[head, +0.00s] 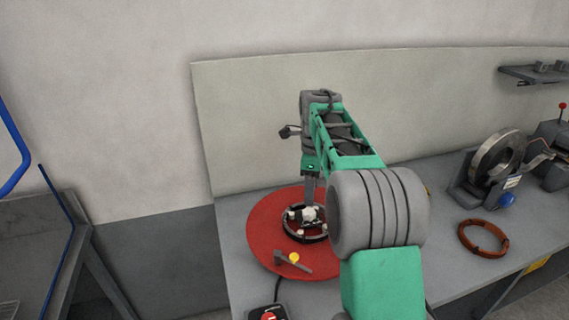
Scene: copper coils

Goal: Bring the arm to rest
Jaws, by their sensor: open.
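My arm reaches out from the lower right over the workbench (235,222), with its wrist link pointing down. My gripper (307,214) is at the end of it, low over the red round plate (261,235). It is open, but it is small in the picture and its fingertips are hard to make out. A dark ring (293,236) shows around and below the gripper, over the plate. I cannot tell whether they touch. My arm hides the right part of the plate.
A grey lever with a yellow knob (294,258) is at the plate's front. A red-button box (268,313) is nearer. To the right are a copper coil (465,238), a stand with a metal ring (483,160) and a machine (553,172). A blue rail (15,140) is at left.

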